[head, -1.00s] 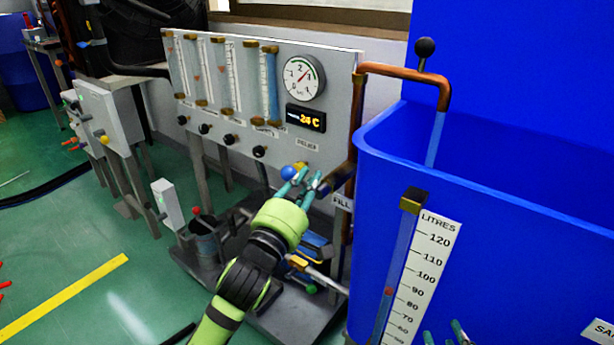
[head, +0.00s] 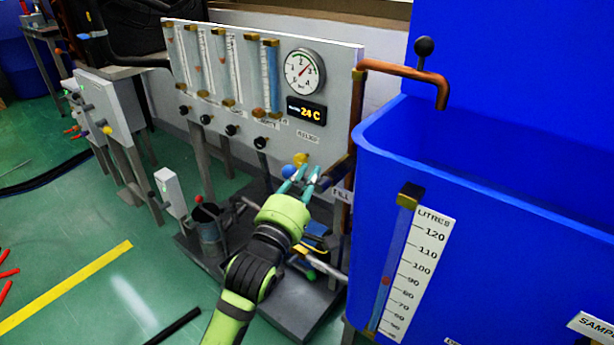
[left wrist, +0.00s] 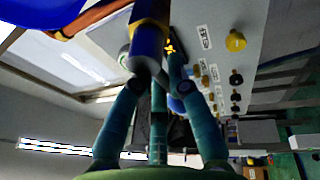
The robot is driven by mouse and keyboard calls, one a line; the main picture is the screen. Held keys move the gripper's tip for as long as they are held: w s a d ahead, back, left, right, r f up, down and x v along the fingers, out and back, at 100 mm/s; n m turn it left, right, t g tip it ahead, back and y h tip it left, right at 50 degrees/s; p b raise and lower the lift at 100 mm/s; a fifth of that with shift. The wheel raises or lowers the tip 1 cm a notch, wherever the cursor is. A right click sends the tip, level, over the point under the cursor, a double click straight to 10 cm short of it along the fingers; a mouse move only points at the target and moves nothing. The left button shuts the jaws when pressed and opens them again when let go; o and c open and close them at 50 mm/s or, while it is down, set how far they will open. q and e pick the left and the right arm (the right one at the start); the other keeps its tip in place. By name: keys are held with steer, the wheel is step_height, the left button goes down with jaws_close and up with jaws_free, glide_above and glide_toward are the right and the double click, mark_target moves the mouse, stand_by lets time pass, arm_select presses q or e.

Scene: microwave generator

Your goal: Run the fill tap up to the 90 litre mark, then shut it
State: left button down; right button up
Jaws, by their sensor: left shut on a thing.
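The fill tap's dark blue lever (head: 338,172) sticks out by the FILL label (head: 341,194). My left gripper (head: 306,180) is shut on this lever; in the left wrist view its teal fingers close around the blue handle (left wrist: 146,50). The copper spout (head: 443,92) bends down over the blue tank (head: 480,240), and no water stream shows below it. My right gripper is out of view.
A panel (head: 345,70) with flow tubes, a dial gauge (head: 304,69) and a 24 C display (head: 306,114) stands behind. A yellow knob (head: 300,159) and a blue ball (head: 289,172) sit close to my left fingers.

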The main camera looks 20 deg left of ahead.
arm_select(q)
steer(key=c, duration=1.2)
jaws_free()
steer(key=v, duration=1.2)
